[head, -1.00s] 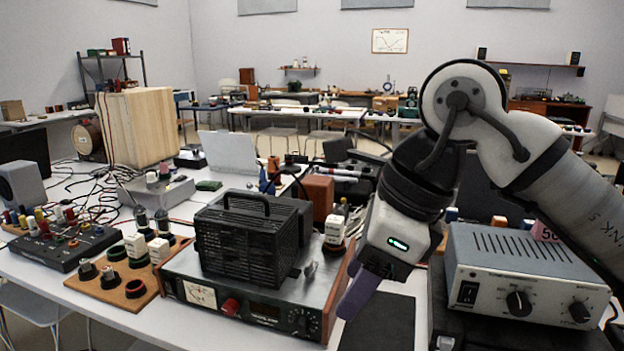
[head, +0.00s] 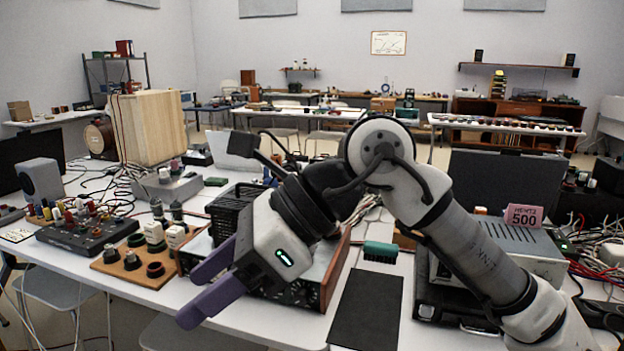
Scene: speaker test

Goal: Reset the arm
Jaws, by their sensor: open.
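My gripper (head: 200,288) is at the lower left of centre in the head view. Its two purple fingers are spread apart with nothing between them. It is in front of the bench instrument (head: 338,262) and hides much of that unit's front. My arm folds from the lower right up to a joint near the middle, then down to the left. The black caged unit (head: 228,205) on the instrument is partly hidden behind my gripper.
A wooden board with knobs and sockets (head: 132,272) lies left of my gripper. A grey power unit (head: 528,252) with a pink "500" card (head: 524,216) stands at the right, partly behind my arm. A black mat (head: 368,310) and green connector (head: 380,252) lie on the white table (head: 170,310).

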